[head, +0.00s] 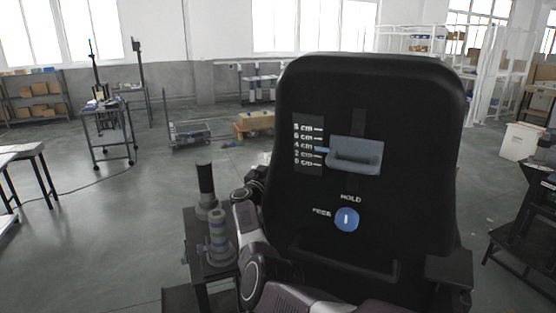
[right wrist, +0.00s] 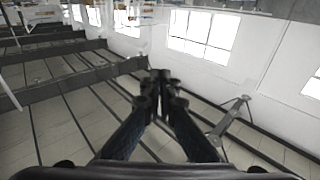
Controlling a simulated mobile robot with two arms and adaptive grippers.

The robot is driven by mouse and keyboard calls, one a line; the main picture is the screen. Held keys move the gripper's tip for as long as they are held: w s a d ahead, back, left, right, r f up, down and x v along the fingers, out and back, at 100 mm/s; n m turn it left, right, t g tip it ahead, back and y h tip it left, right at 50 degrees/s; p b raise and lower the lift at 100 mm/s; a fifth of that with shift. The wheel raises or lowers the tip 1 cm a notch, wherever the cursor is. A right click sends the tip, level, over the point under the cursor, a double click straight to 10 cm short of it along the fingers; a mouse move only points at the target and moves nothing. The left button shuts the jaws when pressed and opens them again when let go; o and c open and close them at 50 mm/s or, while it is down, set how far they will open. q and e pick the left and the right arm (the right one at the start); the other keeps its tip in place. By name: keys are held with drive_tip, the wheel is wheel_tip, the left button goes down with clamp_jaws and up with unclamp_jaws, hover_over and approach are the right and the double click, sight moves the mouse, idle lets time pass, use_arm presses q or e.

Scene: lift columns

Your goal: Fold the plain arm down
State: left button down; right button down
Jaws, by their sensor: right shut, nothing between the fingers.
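A black chair-like backrest (head: 395,110) fills the right middle of the head view. It carries a grey slide handle (head: 355,155) beside a cm scale and a blue knob (head: 346,219) marked HOLD and FREE. A dark pad (head: 450,268) shows at its lower right. I cannot tell which part is the plain arm. One of my arms rises from the bottom along the backrest's left edge; its gripper end is not clear there. In the right wrist view my right gripper (right wrist: 161,84) is shut and empty, with nothing touching it. My left gripper is not visible.
A small stand (head: 199,274) left of the backrest holds a black-topped post (head: 206,181) and a banded post (head: 218,236), close to my arm. A dark rack (head: 525,245) stands at the right. Open floor (head: 110,235) lies to the left.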

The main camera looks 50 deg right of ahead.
drive_tip(key=shift+d+f, duration=0.1)
idle(0.4)
drive_tip(key=v, duration=1.2)
idle(0.3)
